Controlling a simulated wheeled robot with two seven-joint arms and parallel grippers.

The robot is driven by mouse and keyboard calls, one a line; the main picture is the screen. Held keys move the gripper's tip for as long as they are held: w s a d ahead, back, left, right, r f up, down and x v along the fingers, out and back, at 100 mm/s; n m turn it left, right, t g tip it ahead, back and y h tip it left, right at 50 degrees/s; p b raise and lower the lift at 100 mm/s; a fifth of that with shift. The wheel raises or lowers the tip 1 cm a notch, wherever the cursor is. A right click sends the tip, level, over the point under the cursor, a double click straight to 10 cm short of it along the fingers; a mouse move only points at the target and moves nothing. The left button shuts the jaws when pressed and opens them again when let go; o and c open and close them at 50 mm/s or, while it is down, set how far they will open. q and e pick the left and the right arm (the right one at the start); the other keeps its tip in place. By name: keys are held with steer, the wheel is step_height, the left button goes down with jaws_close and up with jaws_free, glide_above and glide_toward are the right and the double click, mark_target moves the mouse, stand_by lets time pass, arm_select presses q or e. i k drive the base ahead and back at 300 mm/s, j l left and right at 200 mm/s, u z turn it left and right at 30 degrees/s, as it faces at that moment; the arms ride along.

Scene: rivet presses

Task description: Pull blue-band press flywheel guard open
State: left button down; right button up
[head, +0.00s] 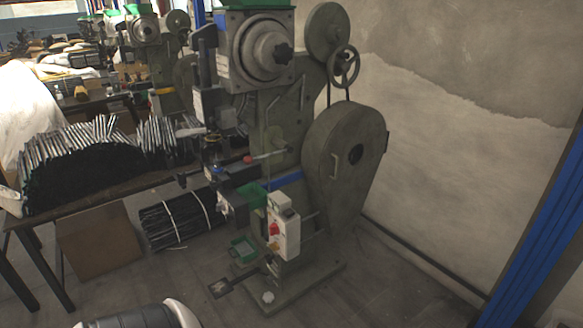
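The blue-band press (262,130) stands in the middle of the head view, an olive-green machine with a blue band (284,180) across its body. Its flywheel guard (340,190) is the large rounded olive cover on the press's right side. The guard has a small light handle (333,163) on its near face and a dark round opening towards its right. The guard looks closed against the press. Neither of my grippers is in view.
A control box (284,232) with a red button projects in front of the guard's lower left. A bench (100,196) with dark rods stands left. A yellow-band press (150,70) stands behind. A blue post (535,235) rises at right. Floor before the guard is clear.

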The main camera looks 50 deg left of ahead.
mark_target(345, 187)
steer(key=u, duration=1.3)
steer(key=i+j, duration=0.35)
steer(key=i+u, duration=0.15)
steer(key=i, duration=0.5)
steer(key=i+l+u, duration=0.15)
steer(key=i, duration=0.45)
steer(key=i+l, duration=0.15)
steer(key=l, duration=0.25)
steer(key=i+l+u, duration=0.1)
steer(key=l, duration=0.3)
steer(key=i+l, duration=0.2)
steer(key=l, duration=0.2)
steer(key=i+l+u, duration=0.1)
steer(key=l, duration=0.3)
steer(key=i+l, duration=0.15)
steer(key=l, duration=0.3)
